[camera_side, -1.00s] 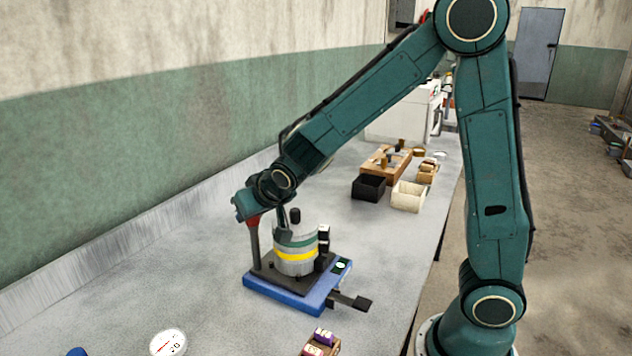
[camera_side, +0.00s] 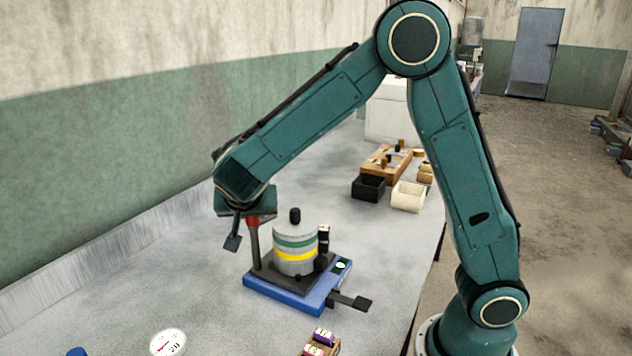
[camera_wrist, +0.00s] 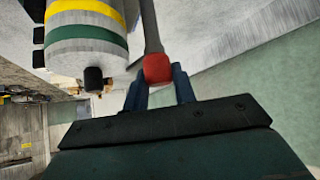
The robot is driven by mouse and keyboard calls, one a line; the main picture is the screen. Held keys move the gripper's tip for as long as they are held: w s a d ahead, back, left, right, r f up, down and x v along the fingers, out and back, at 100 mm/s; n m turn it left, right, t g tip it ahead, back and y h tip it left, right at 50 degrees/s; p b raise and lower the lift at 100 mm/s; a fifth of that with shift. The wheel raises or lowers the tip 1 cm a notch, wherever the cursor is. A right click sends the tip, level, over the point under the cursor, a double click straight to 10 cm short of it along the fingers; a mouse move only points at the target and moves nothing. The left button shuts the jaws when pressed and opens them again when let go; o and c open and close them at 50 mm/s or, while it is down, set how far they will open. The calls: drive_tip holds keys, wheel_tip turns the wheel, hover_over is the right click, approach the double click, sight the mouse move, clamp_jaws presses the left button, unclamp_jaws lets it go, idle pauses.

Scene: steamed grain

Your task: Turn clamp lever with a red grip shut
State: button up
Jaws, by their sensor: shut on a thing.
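The clamp lever (camera_side: 254,245) stands upright at the left back of a blue-based fixture (camera_side: 285,297), its red grip (camera_side: 253,220) at the top, just under my wrist. In the wrist view the red grip (camera_wrist: 158,69) sits between the two dark blue fingers of my gripper (camera_wrist: 160,77), which is shut on it. In the side view my wrist hides the fingertips. Beside the lever, a grey pot (camera_side: 295,240) with green and yellow bands and a black knob stands on the fixture's dark plate.
A black pedal-like tab (camera_side: 352,301) sticks out at the fixture's right. A round dial (camera_side: 167,343) and a small box with labelled pieces (camera_side: 322,343) lie in front. The wall runs along the left.

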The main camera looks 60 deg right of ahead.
idle(0.3)
drive_tip(key=o, duration=1)
drive_tip(key=v, duration=1.3)
drive_tip(key=shift+s+a+r, duration=0.15)
drive_tip(key=shift+a+r, duration=0.1)
